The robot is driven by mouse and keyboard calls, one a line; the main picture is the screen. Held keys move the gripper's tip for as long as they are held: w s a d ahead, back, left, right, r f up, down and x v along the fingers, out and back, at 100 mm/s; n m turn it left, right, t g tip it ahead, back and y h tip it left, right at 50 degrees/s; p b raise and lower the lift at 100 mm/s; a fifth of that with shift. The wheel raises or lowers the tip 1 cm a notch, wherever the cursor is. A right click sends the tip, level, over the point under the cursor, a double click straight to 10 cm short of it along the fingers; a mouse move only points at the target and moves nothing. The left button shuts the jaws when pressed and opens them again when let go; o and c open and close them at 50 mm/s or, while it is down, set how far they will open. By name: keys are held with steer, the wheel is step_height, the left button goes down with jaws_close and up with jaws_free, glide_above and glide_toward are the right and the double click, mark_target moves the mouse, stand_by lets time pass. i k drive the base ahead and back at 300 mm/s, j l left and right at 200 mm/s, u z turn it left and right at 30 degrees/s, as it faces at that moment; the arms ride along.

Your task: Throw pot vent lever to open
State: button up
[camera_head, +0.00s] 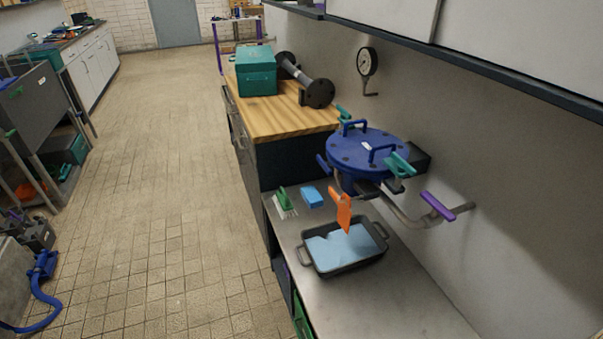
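A round blue pot (345,181) with a wide bolted blue lid (367,156) stands against the right wall above a steel counter. The lid has two blue arched handles and teal clamp pieces (400,165) at its edge. A pipe (405,217) runs from beneath the pot toward the wall, with a purple lever (437,207) lying across it. An orange handle-like piece (343,208) hangs below the pot's front. Which of these is the vent lever I cannot tell. My gripper is not in view.
A dark tray (309,258) with light-blue contents sits under the pot on the steel counter (390,306). A blue block (312,196) and a green-handled brush (283,199) lie nearby. A teal box (256,70) stands on the wooden bench (280,121).

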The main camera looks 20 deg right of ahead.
mark_target(325, 166)
steer(key=j+z, duration=0.1)
steer(key=j, duration=0.6)
steer(key=j+z, duration=0.1)
steer(key=j, duration=0.55)
steer(key=k+j, duration=0.15)
steer(key=j, duration=0.55)
steer(key=i+j+z, duration=0.1)
steer(key=j, duration=0.25)
steer(key=i+j+z, duration=0.1)
steer(key=i+j, duration=0.2)
steer(key=i+j+z, duration=0.15)
steer(key=j, duration=0.35)
steer(key=i+j, duration=0.2)
steer(key=i, duration=0.2)
steer(key=i+j+z, duration=0.1)
steer(key=i, duration=0.35)
steer(key=i+j+z, duration=0.1)
steer(key=i+j, duration=0.2)
steer(key=i, duration=0.1)
